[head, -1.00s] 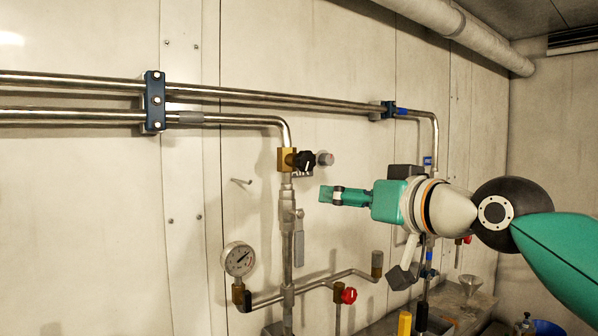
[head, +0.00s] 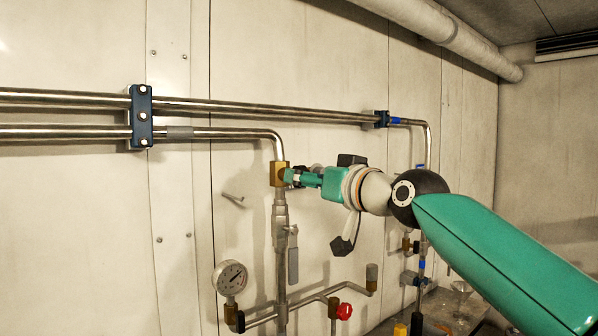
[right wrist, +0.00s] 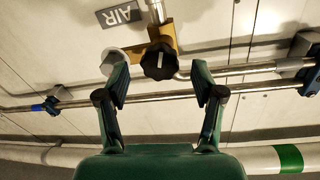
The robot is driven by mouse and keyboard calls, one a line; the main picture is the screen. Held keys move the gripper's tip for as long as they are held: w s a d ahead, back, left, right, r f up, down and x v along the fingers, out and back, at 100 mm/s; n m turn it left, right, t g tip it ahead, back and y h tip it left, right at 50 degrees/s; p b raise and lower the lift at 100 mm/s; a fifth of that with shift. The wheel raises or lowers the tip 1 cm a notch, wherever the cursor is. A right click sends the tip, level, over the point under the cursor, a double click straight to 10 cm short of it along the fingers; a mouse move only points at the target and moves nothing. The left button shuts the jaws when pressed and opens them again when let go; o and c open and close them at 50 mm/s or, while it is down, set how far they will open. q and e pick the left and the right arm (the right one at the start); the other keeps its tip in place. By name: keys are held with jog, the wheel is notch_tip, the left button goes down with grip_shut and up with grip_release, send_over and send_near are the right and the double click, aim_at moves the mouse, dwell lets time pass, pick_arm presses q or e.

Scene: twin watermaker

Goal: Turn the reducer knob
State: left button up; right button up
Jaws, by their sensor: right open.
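The reducer is a brass body (head: 277,174) on the vertical pipe below the pipe bend. Its black knob (right wrist: 159,61), with a pale line across its face, shows in the right wrist view. In the head view my gripper hides most of the knob. My right gripper (right wrist: 160,80) is open, with one finger on each side of the knob and a gap on both sides. In the head view this gripper (head: 290,177) is at the brass body. Whether the fingers touch anything there I cannot tell. My left gripper is out of view.
A pale round cap (right wrist: 113,58) sits beside the knob, close to one fingertip. A lever handle (head: 293,262), a pressure gauge (head: 230,278) and a red valve knob (head: 344,311) are lower down. Horizontal pipes (head: 210,104) run along the wall above.

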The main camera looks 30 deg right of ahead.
jog(key=shift+w+p, duration=0.4)
jog(key=shift+w, duration=1.4)
jog(key=c, duration=1.1)
jog(key=shift+f+n+b, duration=0.15)
jog(key=shift+n+b, duration=0.4)
jog(key=shift+n, duration=0.25)
jog(key=shift+c, duration=0.2)
jog(key=shift+n, duration=0.5)
jog(key=o, duration=1.1)
jog(key=shift+o, duration=0.2)
